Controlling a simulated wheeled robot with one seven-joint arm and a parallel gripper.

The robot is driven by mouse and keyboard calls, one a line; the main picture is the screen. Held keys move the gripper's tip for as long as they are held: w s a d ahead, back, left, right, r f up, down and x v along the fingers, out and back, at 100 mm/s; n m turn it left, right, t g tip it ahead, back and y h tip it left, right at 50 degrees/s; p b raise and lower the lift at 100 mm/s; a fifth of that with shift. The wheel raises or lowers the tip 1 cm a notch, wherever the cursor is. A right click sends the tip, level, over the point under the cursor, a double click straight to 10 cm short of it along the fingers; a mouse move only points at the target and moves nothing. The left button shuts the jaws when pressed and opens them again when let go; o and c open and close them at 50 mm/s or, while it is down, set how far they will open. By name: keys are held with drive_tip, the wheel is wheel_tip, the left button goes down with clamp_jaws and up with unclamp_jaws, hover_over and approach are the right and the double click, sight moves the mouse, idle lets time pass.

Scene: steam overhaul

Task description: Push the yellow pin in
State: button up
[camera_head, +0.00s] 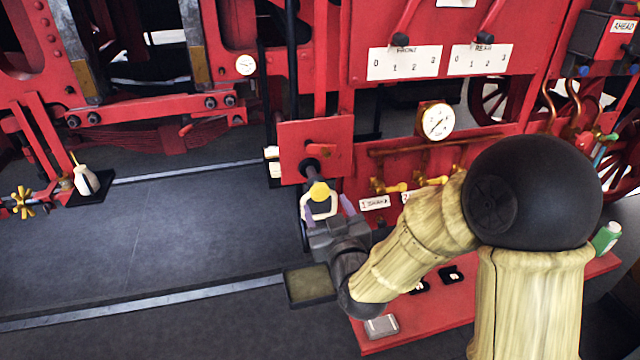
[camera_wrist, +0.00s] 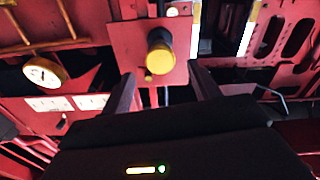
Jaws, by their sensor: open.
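The yellow pin (camera_head: 319,191) shows as a round yellow head at the end of a dark cylinder, which stands out from a red plate (camera_head: 338,133). In the wrist view the yellow head (camera_wrist: 160,61) is nearly centred, with the red plate (camera_wrist: 121,40) behind it. My gripper (camera_head: 329,204) is open, close in front of the pin. In the wrist view its two dark fingers (camera_wrist: 163,80) stand apart, one to each side below the head. Whether the gripper touches the pin cannot be told.
A red lever (camera_head: 318,148) sits on the same plate above the pin. A pressure gauge (camera_head: 436,121) and brass valves (camera_head: 388,187) are on the right. A shallow tray (camera_head: 309,286) lies below my gripper, near a red bench (camera_head: 440,315).

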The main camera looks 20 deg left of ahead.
sight(321, 195)
drive_tip(key=p+x, duration=0.2)
drive_tip(key=x, duration=0.4)
drive_tip(key=shift+a+p, duration=0.1)
drive_tip(key=shift+p, duration=0.25)
